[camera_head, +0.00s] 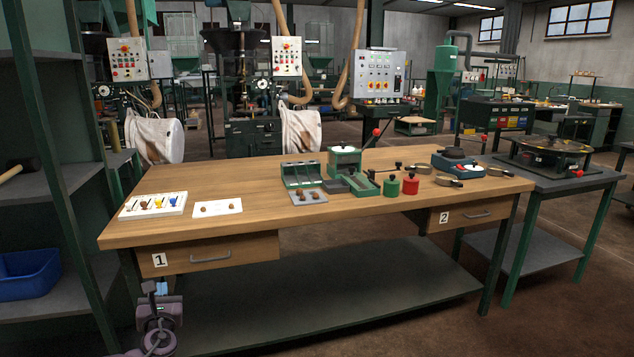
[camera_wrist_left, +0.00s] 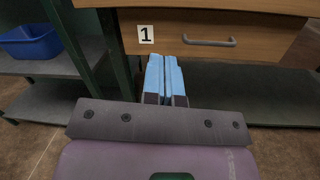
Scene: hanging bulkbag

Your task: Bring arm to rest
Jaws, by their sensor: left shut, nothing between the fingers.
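My left gripper (camera_head: 162,289) shows at the lower left of the head view, in front of the workbench's left end and below the tabletop. In the left wrist view my left gripper (camera_wrist_left: 166,60) has its two light-blue fingers side by side, shut with nothing between them. Its fingertips appear just below the drawer marked 1 (camera_wrist_left: 190,35); I cannot tell the exact gap. My right gripper is in neither view.
The wooden workbench (camera_head: 250,230) holds several tools and small containers. The drawer marked 2 (camera_head: 470,215) is at its right. A green shelf rack (camera_head: 60,190) with a blue bin (camera_head: 28,275) stands at the left. A side table (camera_head: 560,178) stands right. Hanging white bags (camera_head: 155,138) are behind.

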